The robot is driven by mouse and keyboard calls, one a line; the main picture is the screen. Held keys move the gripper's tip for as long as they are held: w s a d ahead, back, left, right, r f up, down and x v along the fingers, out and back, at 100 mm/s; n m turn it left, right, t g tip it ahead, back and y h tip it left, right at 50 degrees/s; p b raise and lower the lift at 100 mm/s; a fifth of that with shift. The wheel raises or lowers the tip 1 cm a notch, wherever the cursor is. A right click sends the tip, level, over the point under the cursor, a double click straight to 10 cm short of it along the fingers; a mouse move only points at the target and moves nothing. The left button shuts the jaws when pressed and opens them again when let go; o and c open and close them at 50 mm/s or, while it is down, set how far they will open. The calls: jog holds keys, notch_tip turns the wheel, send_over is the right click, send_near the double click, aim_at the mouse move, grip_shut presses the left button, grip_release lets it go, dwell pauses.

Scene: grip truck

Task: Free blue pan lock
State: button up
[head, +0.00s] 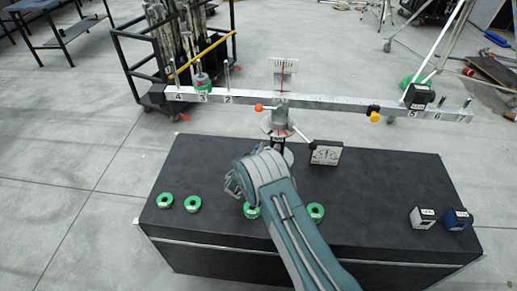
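A long metal balance beam (320,102) with numbered pegs runs across a stand in the middle of the black bench. A lever with an orange knob (259,107) sticks out to the left at the stand's head, and a black-tipped handle (312,144) to the lower right. A yellow knob (374,117) sits under the beam on the right. I cannot tell which part is the blue pan lock. My gripper (232,187) is above the bench, left of and below the stand. My arm hides most of it, so its fingers' opening is unclear. No held object shows.
Several green rings lie on the bench (370,230), one partly behind my arm. A cart (180,50) stands behind the beam.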

grip_shut()
jog(key=shift+d+f+n+t, duration=0.15)
jog(key=shift+f+n, duration=0.3)
jog(key=shift+n, duration=0.3)
jog(key=shift+f+n+t, duration=0.15)
jog(key=shift+f+n, duration=0.25)
jog(key=shift+n, duration=0.35)
jog(key=o, duration=0.7)
grip_release()
jog(key=shift+o, duration=0.2)
jog(key=v, duration=0.7)
jog(key=shift+s+a+f, duration=0.2)
